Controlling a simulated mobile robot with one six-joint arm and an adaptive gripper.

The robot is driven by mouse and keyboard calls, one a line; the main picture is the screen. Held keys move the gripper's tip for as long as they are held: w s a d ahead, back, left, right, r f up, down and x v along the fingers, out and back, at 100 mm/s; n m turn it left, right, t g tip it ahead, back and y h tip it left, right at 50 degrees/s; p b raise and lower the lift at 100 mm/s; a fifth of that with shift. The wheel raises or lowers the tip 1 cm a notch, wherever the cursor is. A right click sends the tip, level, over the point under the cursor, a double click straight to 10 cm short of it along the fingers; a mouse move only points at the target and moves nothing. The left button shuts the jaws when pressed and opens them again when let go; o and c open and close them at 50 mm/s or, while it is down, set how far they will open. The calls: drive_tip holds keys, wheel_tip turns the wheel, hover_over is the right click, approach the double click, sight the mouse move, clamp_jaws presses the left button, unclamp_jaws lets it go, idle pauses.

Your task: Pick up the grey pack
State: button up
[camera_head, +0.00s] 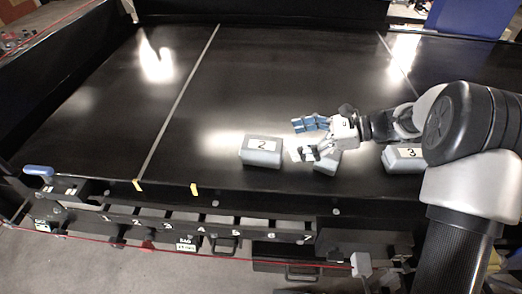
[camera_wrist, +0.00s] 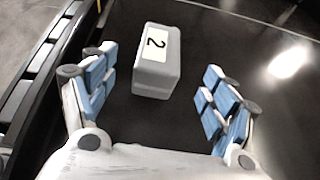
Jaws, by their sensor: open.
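A grey pack with a white label "2" (camera_head: 262,158) lies on the black conveyor, just left of my gripper in the head view. It also shows in the wrist view (camera_wrist: 152,83), ahead of the palm and between the two spread sets of blue finger pads, without visible contact. My gripper (camera_head: 303,139) is open and empty, pointing left toward this pack. A second grey pack (camera_head: 327,165) lies under my gripper and is partly hidden by it. A third grey pack labelled "3" (camera_head: 405,164) lies to the right, partly hidden by my arm.
The black conveyor (camera_head: 250,90) is clear behind and left of the packs. A raised front edge (camera_head: 270,203) runs along the near side, with numbered slots and a red cord (camera_head: 200,253) below it. A dark wall (camera_head: 60,60) bounds the left side.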

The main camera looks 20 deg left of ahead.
sight(268, 143)
drive_tip(key=x, duration=1.1)
drive_tip(key=shift+d, duration=0.1)
drive_tip(key=shift+c, duration=0.8)
drive_tip(key=c, duration=1.2)
drive_tip(key=shift+r, duration=0.1)
drive_tip(key=shift+c, duration=0.6)
